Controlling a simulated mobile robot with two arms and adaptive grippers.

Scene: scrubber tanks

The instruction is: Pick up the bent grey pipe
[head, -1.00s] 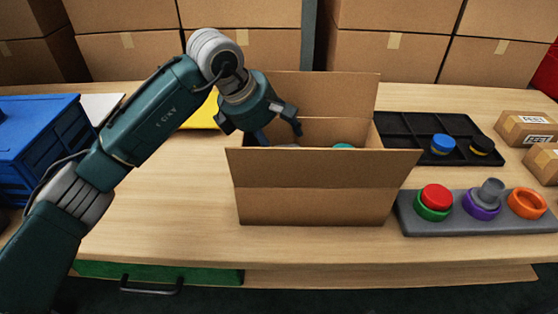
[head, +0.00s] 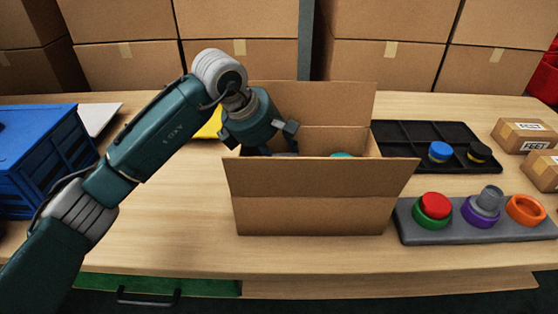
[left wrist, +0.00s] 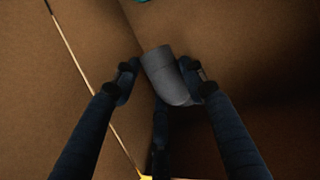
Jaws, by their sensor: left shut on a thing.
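The bent grey pipe (left wrist: 168,78) shows in the left wrist view as a short elbow inside an open cardboard box (head: 314,213). My left gripper (left wrist: 162,82) has one finger on each side of the pipe and is shut on it. In the head view my left gripper (head: 270,142) reaches down into the left part of the box. Its fingertips are mostly hidden by the box's front flap. A small grey patch, perhaps the pipe, shows just over that flap. My right gripper is not in view.
A teal thing (head: 342,155) lies in the box. To the right are a black divided tray (head: 400,134), a grey stand (head: 420,232) with coloured rings, and small cartons (head: 522,134). A blue crate (head: 45,165) stands left. Bare wooden table (head: 170,220) lies between crate and box.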

